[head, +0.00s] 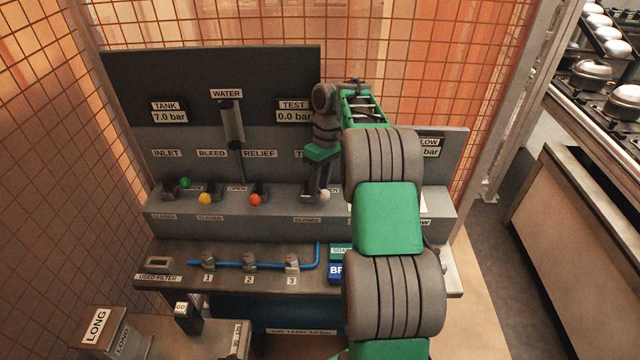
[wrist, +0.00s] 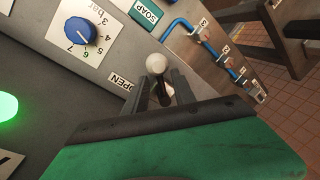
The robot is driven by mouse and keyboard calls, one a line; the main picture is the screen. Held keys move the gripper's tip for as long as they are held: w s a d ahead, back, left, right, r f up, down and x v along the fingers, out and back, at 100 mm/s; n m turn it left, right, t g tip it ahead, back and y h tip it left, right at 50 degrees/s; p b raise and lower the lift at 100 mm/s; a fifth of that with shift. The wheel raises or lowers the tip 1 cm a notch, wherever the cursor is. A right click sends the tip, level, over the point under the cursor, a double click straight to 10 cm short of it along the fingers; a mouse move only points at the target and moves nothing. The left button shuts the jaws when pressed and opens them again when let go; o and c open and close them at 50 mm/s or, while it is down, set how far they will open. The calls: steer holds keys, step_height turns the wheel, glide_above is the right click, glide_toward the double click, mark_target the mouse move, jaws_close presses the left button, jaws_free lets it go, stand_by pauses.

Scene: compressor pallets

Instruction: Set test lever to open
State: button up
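The test lever has a white ball knob (head: 324,195) and stands at the right of the lever row, by its OPEN label. In the wrist view the knob (wrist: 156,64) shows beyond the fingertips, with its dark stem between the two fingers. The OPEN label (wrist: 118,82) lies just left of the fingers. My gripper (head: 313,196) reaches down at the lever; in the wrist view its fingers (wrist: 162,88) stand apart around the stem, with a gap visible. The TEST display (head: 294,116) reads 0.0 bar. The lever's base is mostly hidden by my gripper.
Levers with green (head: 185,183), yellow (head: 205,199) and orange (head: 255,199) knobs stand to the left. A blue dial (wrist: 76,31) and a lit green button (wrist: 6,106) are near my gripper. A blue pipe (head: 228,264) runs along the lower shelf.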

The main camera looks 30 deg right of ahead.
step_height(320, 180, up, 8)
steer(key=d+p, duration=0.1)
steer(key=p, duration=0.4)
steer(key=shift+w+d+f, duration=0.15)
steer(key=shift+w+d, duration=0.1)
steer(key=shift+c, duration=0.5)
